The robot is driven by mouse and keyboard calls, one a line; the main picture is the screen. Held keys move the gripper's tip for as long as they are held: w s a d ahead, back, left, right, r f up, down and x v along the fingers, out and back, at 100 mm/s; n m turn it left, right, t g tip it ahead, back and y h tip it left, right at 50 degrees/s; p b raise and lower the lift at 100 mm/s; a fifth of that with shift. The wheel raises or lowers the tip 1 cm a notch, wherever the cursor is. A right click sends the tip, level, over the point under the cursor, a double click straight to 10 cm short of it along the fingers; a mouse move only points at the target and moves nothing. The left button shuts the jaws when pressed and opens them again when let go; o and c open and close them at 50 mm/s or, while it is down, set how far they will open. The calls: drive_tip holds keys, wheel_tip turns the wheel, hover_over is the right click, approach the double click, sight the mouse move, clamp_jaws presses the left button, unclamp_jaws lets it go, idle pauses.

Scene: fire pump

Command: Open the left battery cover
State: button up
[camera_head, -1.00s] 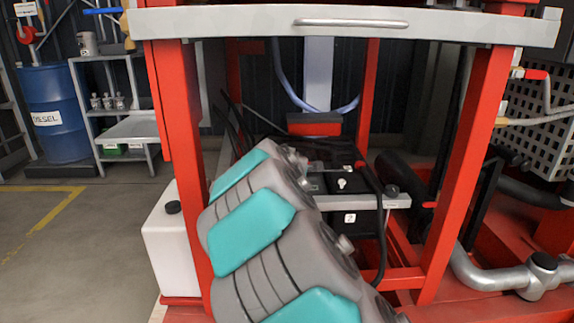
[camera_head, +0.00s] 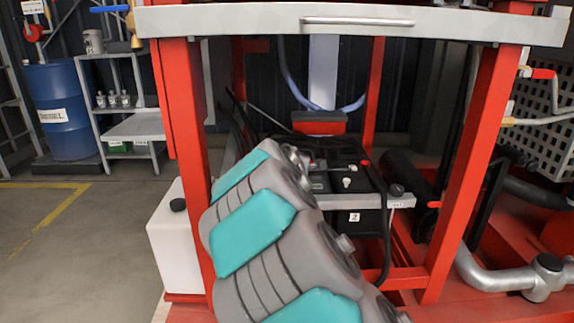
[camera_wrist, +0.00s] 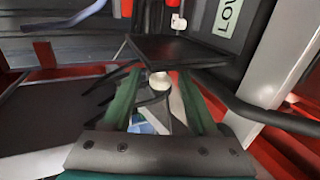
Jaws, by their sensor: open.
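In the wrist view my gripper (camera_wrist: 158,76) is open, with a green finger on each side. A flat black panel (camera_wrist: 185,50), which looks like a battery cover, lies just beyond the fingertips. A pale round knob (camera_wrist: 160,82) shows between the fingers, at the panel's near edge. I cannot tell whether the fingers touch the panel. In the head view a black battery (camera_head: 348,180) with a small numbered label sits inside the red frame. My arm hides the gripper and most of the area to its left there.
Red frame posts (camera_head: 473,170) stand on both sides, under a grey top panel (camera_head: 350,24). Dark cables (camera_head: 240,125) run by the batteries. A white tank (camera_head: 176,240) stands outside the left post. Pipes (camera_head: 505,277) fill the lower right.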

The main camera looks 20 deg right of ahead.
drive_tip(key=v, duration=0.8)
drive_tip(key=shift+d, duration=0.15)
idle(0.4)
